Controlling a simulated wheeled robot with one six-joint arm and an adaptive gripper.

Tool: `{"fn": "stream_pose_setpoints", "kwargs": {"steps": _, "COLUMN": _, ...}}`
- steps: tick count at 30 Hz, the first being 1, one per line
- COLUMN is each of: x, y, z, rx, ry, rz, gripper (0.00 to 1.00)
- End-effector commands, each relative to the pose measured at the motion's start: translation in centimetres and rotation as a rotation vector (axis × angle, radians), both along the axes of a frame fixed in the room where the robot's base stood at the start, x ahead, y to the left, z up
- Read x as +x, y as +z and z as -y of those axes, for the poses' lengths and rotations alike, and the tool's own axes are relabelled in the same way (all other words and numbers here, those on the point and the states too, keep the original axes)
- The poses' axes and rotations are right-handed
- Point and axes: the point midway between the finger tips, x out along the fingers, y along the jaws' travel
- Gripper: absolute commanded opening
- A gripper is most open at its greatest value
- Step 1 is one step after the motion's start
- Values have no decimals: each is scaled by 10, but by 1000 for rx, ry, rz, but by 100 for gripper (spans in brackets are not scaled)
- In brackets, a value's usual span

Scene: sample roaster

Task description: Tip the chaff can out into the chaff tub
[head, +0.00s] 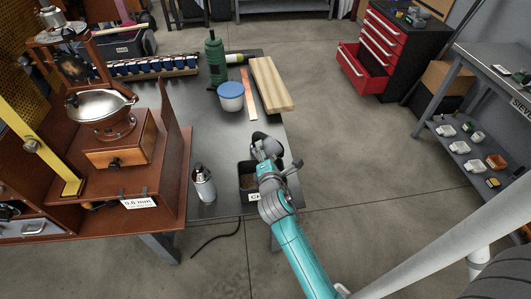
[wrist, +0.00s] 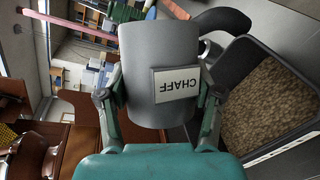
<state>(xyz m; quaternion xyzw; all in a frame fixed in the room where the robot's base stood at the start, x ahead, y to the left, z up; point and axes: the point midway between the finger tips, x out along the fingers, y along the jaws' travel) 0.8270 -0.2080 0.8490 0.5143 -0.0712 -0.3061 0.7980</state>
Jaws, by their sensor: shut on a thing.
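My gripper (wrist: 160,110) is shut on the chaff can (wrist: 155,60), a grey cylinder with a white label reading CHAFF and a dark curved handle. The label is upside down in the wrist view. In the head view the can (head: 266,144) is partly hidden by my gripper (head: 268,160), above the bench's front right corner. The black chaff tub (wrist: 245,55) is beside the can in the wrist view, with brown flaky material in it. In the head view the tub (head: 246,168) is partly behind my arm. The can's mouth is not visible.
A metal canister (head: 204,184) stands left of the tub. A wooden roaster stand (head: 120,170) fills the left. A blue-lidded pot (head: 230,98), a green bottle (head: 215,62) and a wooden board (head: 270,84) are farther back.

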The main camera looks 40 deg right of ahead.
Motion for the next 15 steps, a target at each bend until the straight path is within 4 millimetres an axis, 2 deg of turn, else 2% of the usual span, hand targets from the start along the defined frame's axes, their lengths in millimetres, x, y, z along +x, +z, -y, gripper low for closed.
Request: {"fn": "stream_pose_setpoints", "kwargs": {"steps": 15, "x": -1, "y": 4, "z": 16, "rx": 451, "ry": -1, "rz": 47, "gripper": 23}}
